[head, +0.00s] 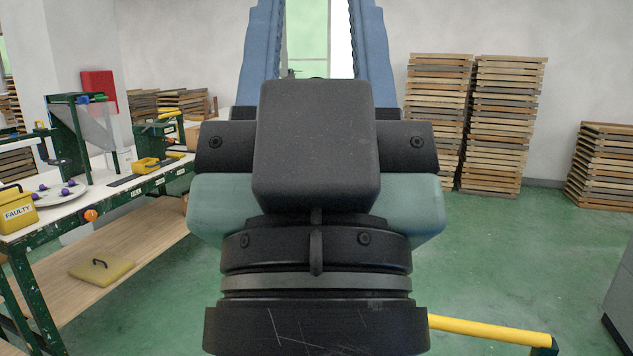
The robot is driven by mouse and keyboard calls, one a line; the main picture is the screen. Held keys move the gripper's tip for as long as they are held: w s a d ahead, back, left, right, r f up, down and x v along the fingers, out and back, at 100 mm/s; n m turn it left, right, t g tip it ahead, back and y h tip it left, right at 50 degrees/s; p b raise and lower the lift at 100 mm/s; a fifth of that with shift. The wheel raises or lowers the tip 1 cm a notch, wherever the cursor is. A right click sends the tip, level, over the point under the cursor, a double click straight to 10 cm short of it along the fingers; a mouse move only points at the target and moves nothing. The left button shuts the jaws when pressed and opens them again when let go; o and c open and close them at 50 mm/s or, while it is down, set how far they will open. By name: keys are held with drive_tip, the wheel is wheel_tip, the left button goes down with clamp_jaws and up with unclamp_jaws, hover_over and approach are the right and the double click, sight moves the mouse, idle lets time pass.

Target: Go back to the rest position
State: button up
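My own arm fills the middle of the head view, with black and grey-green parts rising from the bottom edge. Its black links hide what lies straight ahead.
Stacked wooden pallets (508,125) stand at the back right. A yellow rail (490,331) is at lower right. Green floor (530,260) is open at right.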

wheel_tip(320, 180, up, 21)
drive_tip(key=p, duration=1.9)
drive_tip(key=shift+r, duration=0.15)
